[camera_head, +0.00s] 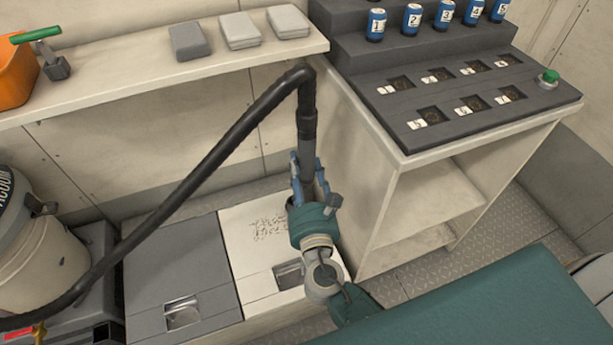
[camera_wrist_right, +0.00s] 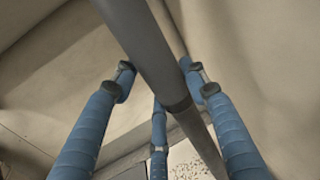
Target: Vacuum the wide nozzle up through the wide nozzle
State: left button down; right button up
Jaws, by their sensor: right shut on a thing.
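My right gripper (camera_head: 307,172) is shut on the vacuum wand (camera_head: 307,122), a dark grey tube held nearly upright above the white hatch. In the right wrist view the blue fingers (camera_wrist_right: 160,80) close around the wand (camera_wrist_right: 150,45), which has a collar lower down. The black hose (camera_head: 190,180) arches from the wand's top to the vacuum drum (camera_head: 45,245) at left. Dark specks (camera_head: 268,228) lie on the white hatch (camera_head: 236,265), left of my gripper. The wand's lower end is hidden in the head view, and I cannot make out a wide nozzle. My left gripper is not in view.
A grey hatch (camera_head: 185,262) adjoins the white one. At right, a dark console (camera_head: 450,142) carries blue numbered canisters and a green button (camera_head: 548,78).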

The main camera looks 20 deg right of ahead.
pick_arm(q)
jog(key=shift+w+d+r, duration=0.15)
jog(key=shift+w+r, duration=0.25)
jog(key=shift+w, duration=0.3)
pick_arm(e)
jog(key=w, duration=1.2)
jog(key=shift+w+a, duration=0.15)
jog(key=shift+a, duration=0.05)
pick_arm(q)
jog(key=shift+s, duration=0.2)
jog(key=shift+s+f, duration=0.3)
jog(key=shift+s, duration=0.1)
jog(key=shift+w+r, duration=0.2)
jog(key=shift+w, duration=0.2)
pick_arm(e)
jog(key=shift+f, duration=0.15)
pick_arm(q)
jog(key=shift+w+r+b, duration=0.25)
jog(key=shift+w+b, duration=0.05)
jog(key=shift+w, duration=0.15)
pick_arm(e)
jog(key=shift+f, duration=0.15)
